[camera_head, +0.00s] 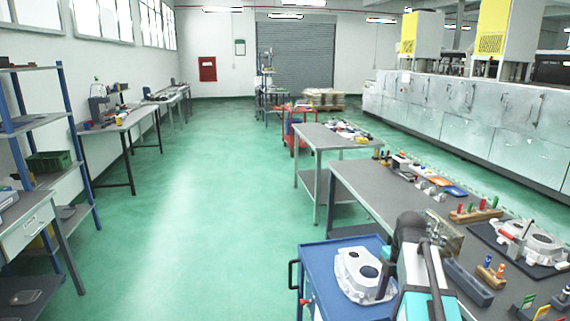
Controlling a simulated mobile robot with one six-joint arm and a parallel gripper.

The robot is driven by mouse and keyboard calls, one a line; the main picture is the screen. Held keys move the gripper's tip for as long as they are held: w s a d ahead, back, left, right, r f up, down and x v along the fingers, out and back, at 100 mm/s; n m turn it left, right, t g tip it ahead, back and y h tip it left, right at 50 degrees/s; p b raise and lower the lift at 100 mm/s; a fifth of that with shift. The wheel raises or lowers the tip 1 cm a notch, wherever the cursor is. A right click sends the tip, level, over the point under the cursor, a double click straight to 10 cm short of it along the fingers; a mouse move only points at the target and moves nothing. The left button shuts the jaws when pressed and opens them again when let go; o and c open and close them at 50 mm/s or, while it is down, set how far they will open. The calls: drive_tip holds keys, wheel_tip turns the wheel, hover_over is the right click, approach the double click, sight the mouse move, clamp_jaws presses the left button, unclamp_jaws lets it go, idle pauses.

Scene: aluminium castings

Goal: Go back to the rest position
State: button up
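My arm shows at the lower right, with a dark joint at the top and white and teal links below. It rises in front of the blue cart (330,256) and the grey workbench (372,190). I cannot make out my gripper or its fingers in this view. A silver aluminium casting (359,268) with round openings lies on the blue cart, its right side partly behind my arm. A second casting (535,243) sits on a dark mat on the workbench at the right.
Wooden blocks with coloured-handled tools (477,213) and small parts stand on the workbench. Another grey table (325,138) and a red cart (297,130) stand farther back. A shelf rack (75,140) and benches line the left. The green floor (215,200) between is clear.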

drive_tip(key=s+a+f+g, duration=0.1)
drive_tip(key=s+a+f, duration=0.25)
drive_tip(key=f, duration=0.55)
drive_tip(key=s+a+f+g, duration=0.25)
drive_tip(key=s+f, duration=0.25)
drive_tip(key=f, duration=0.3)
drive_tip(key=s+a+f+g, duration=0.1)
drive_tip(key=s+a+f, duration=0.25)
drive_tip(key=f, duration=0.55)
drive_tip(key=s+a+f+m+h+b, duration=0.1)
drive_tip(key=s+a+f+m, duration=0.2)
drive_tip(key=s+f+m, duration=1.7)
drive_tip(key=shift+s+f, duration=0.2)
drive_tip(key=shift+s, duration=0.35)
drive_tip(key=shift+g, duration=0.25)
